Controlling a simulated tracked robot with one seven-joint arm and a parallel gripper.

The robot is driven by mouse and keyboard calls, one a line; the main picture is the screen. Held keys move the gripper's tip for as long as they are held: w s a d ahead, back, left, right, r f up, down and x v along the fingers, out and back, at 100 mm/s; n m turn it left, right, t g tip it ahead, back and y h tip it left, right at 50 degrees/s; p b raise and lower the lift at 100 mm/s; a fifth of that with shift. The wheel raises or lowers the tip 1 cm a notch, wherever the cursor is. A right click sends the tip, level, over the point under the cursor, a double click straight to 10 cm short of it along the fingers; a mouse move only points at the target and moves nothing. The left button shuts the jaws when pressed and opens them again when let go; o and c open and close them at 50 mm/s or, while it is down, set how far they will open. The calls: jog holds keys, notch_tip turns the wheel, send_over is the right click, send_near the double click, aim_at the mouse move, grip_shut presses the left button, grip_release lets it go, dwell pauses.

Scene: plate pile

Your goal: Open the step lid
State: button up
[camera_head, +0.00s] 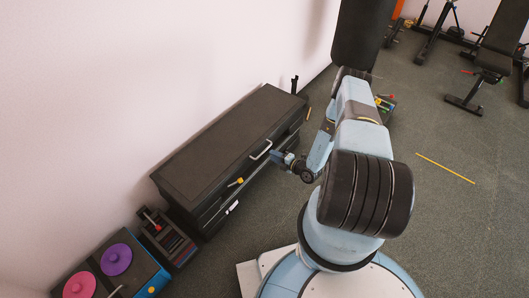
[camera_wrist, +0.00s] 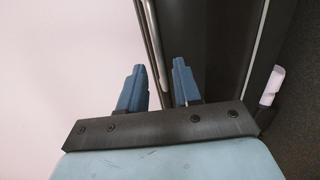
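The step is a long black box against the wall, and its dark flat lid (camera_head: 225,140) looks closed. A pale metal handle (camera_head: 261,150) sits at the lid's front edge. My gripper (camera_head: 276,157) is right beside this handle. In the wrist view my gripper (camera_wrist: 158,66) has its two blue fingers apart. The metal handle (camera_wrist: 152,40) runs down into the gap between them in the picture. I see no finger clearly pressing on it, and cannot tell its exact depth between them.
A yellow-handled item (camera_head: 236,182) and a white handle (camera_head: 232,208) show on the box front. A rack (camera_head: 168,238) and a case with pink and purple discs (camera_head: 116,259) stand at the lower left. Open floor (camera_head: 450,215) lies right; gym benches stand behind.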

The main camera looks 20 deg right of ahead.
aim_at(264, 151)
jog(key=shift+x, duration=3.6)
jog(key=shift+c, duration=0.4)
grip_shut()
